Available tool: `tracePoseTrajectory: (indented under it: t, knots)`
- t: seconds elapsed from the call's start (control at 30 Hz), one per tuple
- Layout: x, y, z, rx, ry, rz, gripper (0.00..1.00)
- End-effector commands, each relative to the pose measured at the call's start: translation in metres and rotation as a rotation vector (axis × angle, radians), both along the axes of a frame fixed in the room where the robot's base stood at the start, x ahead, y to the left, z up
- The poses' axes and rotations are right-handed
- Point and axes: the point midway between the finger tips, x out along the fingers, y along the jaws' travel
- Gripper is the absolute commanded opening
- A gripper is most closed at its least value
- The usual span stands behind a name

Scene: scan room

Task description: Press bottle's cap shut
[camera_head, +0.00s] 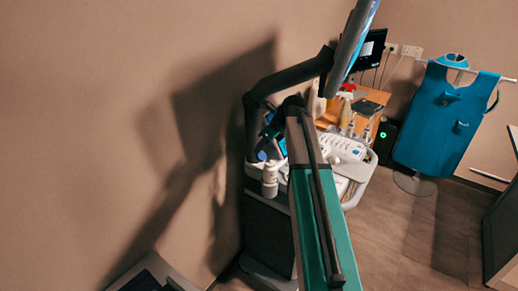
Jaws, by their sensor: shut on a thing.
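A small white bottle (270,184) stands upright at the near left corner of the white ultrasound cart, close to the wall. Its cap end is small and dim, and I cannot tell whether the cap sits flush. My teal arm reaches from the bottom of the picture up to a dark elbow, then bends down behind itself on the left. My gripper (270,162), at the end of the dark and blue wrist, is directly above the bottle and shut on its top. The fingertips are tiny and hard to make out.
The cart's control panel (343,149) is partly behind my arm. A dark monitor arm (288,76) and screen (350,48) hang over it. A wooden desk (376,96) and a blue apron on a stand (446,118) are behind. Bare floor lies at right.

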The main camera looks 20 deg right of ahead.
Motion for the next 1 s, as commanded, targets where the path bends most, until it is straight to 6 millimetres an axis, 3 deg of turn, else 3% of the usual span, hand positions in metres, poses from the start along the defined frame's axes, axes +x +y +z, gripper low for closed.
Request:
tracePoseTrajectory:
  t: [1.0]
  knots:
    - [-0.038, -0.025, -0.003, 0.382, -0.579, -0.003, 0.00]
